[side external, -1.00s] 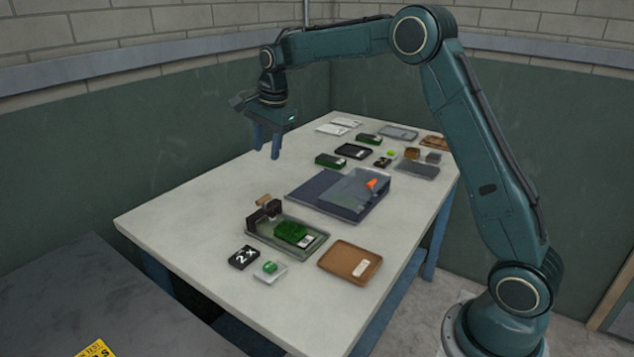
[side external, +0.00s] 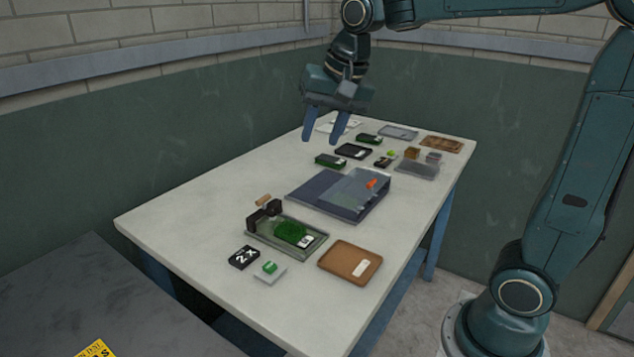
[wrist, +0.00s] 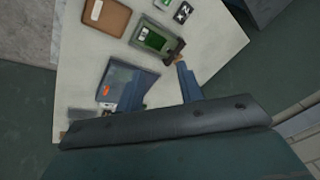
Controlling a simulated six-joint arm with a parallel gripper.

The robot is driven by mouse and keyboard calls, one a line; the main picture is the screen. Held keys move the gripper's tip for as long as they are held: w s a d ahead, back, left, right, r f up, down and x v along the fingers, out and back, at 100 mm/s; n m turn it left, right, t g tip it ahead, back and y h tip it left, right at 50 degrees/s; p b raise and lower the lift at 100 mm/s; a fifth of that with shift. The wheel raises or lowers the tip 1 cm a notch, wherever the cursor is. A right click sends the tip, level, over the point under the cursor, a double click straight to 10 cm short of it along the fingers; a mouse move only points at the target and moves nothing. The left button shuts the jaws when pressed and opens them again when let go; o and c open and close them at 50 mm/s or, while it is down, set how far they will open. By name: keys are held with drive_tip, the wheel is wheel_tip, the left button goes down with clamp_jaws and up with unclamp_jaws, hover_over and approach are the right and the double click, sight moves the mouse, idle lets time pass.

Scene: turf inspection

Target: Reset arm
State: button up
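My gripper (side external: 325,124) is raised in the air above the far left part of the table in the side view. Its two blue fingers point down and stand apart with nothing between them. In the wrist view my gripper (wrist: 160,84) also shows its fingers spread, with the table behind and below. It touches nothing that I can see.
On the table (side external: 190,222) stand a green turf tray (side external: 313,250), a brown tray (side external: 350,262), a black 2X block (side external: 243,257), a small white dish (side external: 270,273) and a dark blue tray (side external: 315,192) with an orange item (side external: 371,184). Several small trays crowd the far end.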

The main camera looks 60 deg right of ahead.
drive_tip(key=s+a+f+n, duration=0.1)
drive_tip(key=s+n, duration=0.3)
drive_tip(key=s, duration=0.5)
drive_tip(key=s+a+f+n+t, duration=0.1)
drive_tip(key=s+f+n, duration=0.3)
drive_tip(key=s, duration=0.5)
drive_tip(key=shift+s+a+n+t, duration=0.2)
drive_tip(key=shift+s+n+t, duration=0.1)
drive_tip(key=shift+s, duration=0.05)
drive_tip(key=shift+w, duration=0.1)
drive_tip(key=w+d+r+m+g, duration=0.15)
drive_tip(key=w+m, duration=0.25)
drive_tip(key=w, duration=0.5)
drive_tip(key=w+d+r+m, duration=0.1)
drive_tip(key=w+r+m, duration=0.3)
drive_tip(key=w, duration=0.6)
drive_tip(key=w+d+f+m, duration=0.2)
drive_tip(key=w+f+m, duration=0.1)
drive_tip(key=w, duration=0.3)
drive_tip(key=w+d+f+m+g, duration=0.1)
drive_tip(key=w+d+f+m, duration=0.1)
drive_tip(key=w, duration=0.4)
drive_tip(key=w+d+f+m+g, duration=0.1)
drive_tip(key=w+d+f+m, duration=0.1)
drive_tip(key=w+f+m, duration=0.3)
drive_tip(key=shift+w+f, duration=0.3)
drive_tip(key=shift+w, duration=0.5)
